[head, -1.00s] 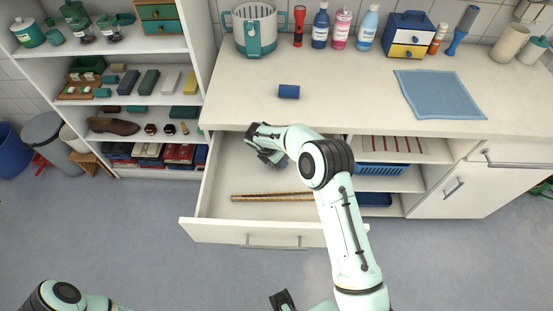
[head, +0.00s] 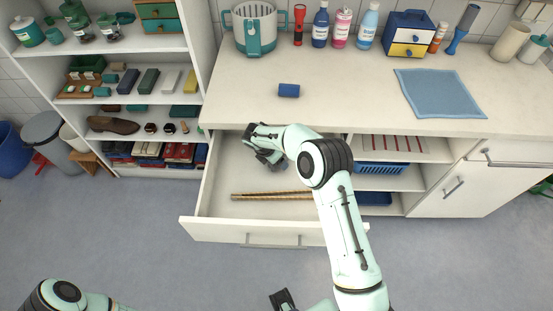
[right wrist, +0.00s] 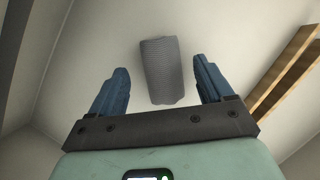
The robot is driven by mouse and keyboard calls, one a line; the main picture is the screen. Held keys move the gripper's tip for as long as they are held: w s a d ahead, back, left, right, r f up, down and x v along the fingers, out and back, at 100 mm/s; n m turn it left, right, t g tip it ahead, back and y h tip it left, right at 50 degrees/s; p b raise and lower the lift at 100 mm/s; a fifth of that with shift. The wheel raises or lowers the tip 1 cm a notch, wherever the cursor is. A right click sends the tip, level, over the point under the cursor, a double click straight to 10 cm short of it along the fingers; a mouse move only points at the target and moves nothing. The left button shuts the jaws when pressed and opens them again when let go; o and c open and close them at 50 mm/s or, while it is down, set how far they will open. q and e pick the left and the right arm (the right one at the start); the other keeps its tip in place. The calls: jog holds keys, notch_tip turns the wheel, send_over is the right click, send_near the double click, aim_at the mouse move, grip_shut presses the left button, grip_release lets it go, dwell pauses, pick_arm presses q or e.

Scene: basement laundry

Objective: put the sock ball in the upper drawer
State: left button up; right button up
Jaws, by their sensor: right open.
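The upper drawer (head: 222,205) is pulled open below the counter. My right gripper (head: 275,164) is inside it, pointing down. In the right wrist view its two blue fingers are apart. A grey ribbed roll, which looks like the sock ball (right wrist: 163,70), lies on the pale drawer floor between and just beyond the fingertips. A gap shows on each side of it. In the head view my gripper and arm mostly hide it.
Wooden strips (head: 270,196) lie in the drawer nearer its front; they also show in the right wrist view (right wrist: 285,72). On the counter are a small blue block (head: 289,90), a blue cloth (head: 440,94) and several bottles at the back. The counter's middle is clear.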

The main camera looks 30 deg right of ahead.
jog(key=v, duration=1.1)
jog(key=shift+f, duration=0.15)
